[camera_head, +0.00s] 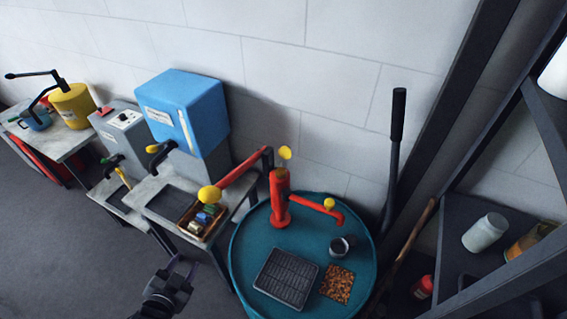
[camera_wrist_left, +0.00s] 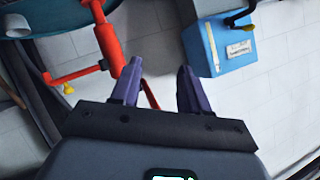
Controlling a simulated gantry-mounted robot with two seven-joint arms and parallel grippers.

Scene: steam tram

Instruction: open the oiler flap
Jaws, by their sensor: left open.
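No part is marked as the oiler flap, and I cannot tell for certain which piece it is. A blue box (camera_head: 180,105) with a pale upright strip (camera_head: 186,130) on its front stands against the wall; a black spout (camera_head: 158,156) sticks out below it. It also shows in the left wrist view (camera_wrist_left: 226,58). A red hand pump (camera_head: 279,203) with a yellow-knobbed lever stands on the round teal table. It shows at the left in the wrist view (camera_wrist_left: 107,42). My left gripper (camera_head: 184,272) is low in front of the benches, open and empty, apart from both; its purple fingers (camera_wrist_left: 157,88) are spread.
The teal table (camera_head: 243,251) holds a dark grate (camera_head: 286,278), a metal cup (camera_head: 342,245) and a brown patch of pieces (camera_head: 337,284). A small tray (camera_head: 190,235) sits beside it. A grey box (camera_head: 118,128) and a yellow can (camera_head: 73,104) stand left. A tall black-handled lever (camera_head: 397,125) and shelves are right.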

